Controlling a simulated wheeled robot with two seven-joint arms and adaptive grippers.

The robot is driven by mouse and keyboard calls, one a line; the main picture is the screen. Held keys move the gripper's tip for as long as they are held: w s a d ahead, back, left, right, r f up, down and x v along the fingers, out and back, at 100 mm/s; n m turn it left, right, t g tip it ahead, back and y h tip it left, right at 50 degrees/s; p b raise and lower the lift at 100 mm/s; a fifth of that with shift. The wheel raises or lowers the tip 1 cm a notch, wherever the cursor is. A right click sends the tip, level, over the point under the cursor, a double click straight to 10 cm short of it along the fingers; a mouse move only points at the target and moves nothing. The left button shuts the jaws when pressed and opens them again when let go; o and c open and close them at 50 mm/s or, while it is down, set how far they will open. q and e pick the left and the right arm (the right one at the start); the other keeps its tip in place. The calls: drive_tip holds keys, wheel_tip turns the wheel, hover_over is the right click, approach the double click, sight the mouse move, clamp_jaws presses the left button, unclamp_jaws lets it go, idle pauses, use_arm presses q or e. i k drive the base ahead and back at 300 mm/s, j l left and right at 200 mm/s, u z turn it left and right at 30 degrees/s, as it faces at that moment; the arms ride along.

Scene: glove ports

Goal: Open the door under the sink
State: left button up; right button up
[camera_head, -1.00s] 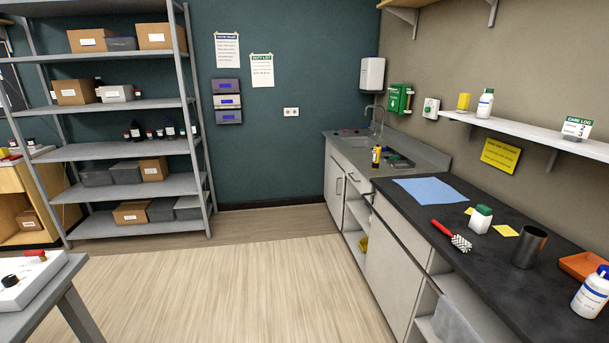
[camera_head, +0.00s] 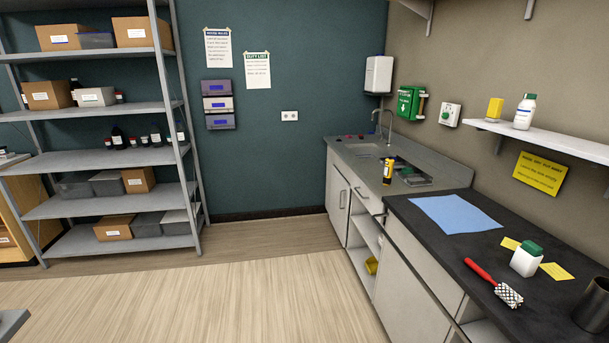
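The sink (camera_head: 366,149) is set in a grey counter in the far corner, with a curved tap (camera_head: 380,122) behind it. Below that counter is a pale cabinet door (camera_head: 337,204) with a dark vertical handle (camera_head: 343,199). The door looks shut. A second handle (camera_head: 361,192) sits just to its right on the same cabinet front, seen at a steep angle. Neither of my grippers shows in the view.
Open shelves (camera_head: 451,303) and another pale door (camera_head: 405,283) continue under the dark worktop (camera_head: 440,237) on the right. A metal rack (camera_head: 105,158) stands at the left. The wooden floor (camera_head: 220,300) between is clear. A yellow bottle (camera_head: 387,172) stands near the sink.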

sight(340, 189)
drive_tip(key=i, duration=0.8)
drive_tip(key=i+j+z, duration=0.25)
drive_tip(key=i, duration=0.5)
drive_tip(key=i+j+z, duration=0.15)
drive_tip(key=i+z, duration=0.3)
drive_tip(key=i+j+z, duration=1.3)
drive_tip(key=j, duration=0.15)
drive_tip(key=k, duration=0.05)
